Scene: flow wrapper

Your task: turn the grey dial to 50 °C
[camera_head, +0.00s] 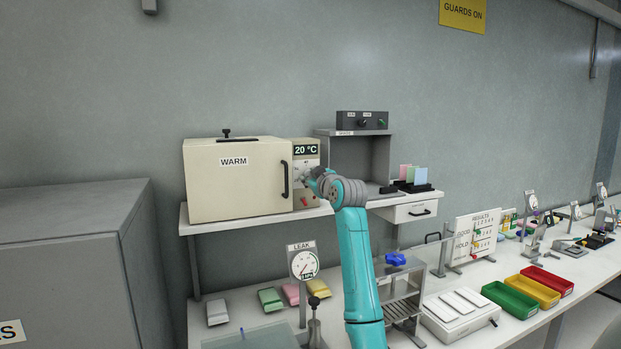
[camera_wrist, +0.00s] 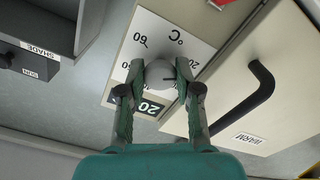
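The grey dial (camera_wrist: 162,75) is on the white control panel of the cream WARM oven (camera_head: 236,178). It has a dark pointer line, and a printed scale with 60 and °C shows around it in the wrist view. The oven's display (camera_head: 305,150) reads 20 °C. My gripper (camera_wrist: 160,68) is at the panel, with one finger on each side of the dial. The fingertips appear to touch its sides. In the head view my gripper (camera_head: 312,176) covers the dial.
The oven's dark door handle (camera_wrist: 253,98) is close beside the dial. A red knob (camera_head: 305,201) is lower on the panel. A grey open-fronted cabinet (camera_head: 360,158) stands to the right, with a control box (camera_head: 362,120) on top. The bench below holds a LEAK gauge (camera_head: 304,264) and coloured trays.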

